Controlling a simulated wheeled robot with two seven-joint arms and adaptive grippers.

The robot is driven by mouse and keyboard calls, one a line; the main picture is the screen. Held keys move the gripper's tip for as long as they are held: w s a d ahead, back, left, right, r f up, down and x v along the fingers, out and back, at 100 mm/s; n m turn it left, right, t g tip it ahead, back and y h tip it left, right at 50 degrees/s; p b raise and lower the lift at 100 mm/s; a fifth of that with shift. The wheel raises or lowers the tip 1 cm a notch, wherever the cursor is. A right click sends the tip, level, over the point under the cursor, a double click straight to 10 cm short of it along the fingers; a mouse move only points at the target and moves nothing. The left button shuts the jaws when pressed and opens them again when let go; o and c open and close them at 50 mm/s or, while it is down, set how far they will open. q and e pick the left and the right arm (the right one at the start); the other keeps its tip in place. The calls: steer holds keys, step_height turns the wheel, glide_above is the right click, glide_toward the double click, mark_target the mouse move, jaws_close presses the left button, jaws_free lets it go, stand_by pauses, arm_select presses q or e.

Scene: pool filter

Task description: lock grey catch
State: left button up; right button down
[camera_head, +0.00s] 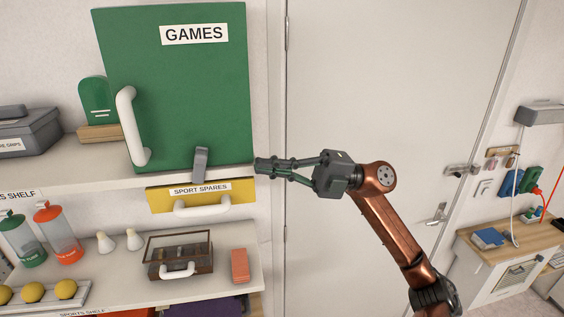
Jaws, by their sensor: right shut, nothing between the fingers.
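The grey catch (201,165) is a small upright tab at the bottom edge of the green GAMES door (190,100), above the yellow drawer marked SPORT SPARES. Whether it is locked I cannot tell. My right gripper (259,166) is shut and empty. Its fingertips point left, just past the lower right corner of the green door, a short way to the right of the catch and apart from it. My left gripper is not in view.
The yellow drawer (160,199) has a white handle. A shelf below holds a case (178,268), a red block (240,266) and bottles (58,235). A white door (370,80) stands behind my right arm. The space in front of it is free.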

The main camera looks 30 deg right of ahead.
steer(key=p, duration=0.3)
glide_toward(199, 169)
steer(key=a+r, duration=0.5)
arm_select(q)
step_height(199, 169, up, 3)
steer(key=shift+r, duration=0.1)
arm_select(e)
steer(key=shift+s+d+f, duration=0.1)
steer(key=shift+s, duration=0.1)
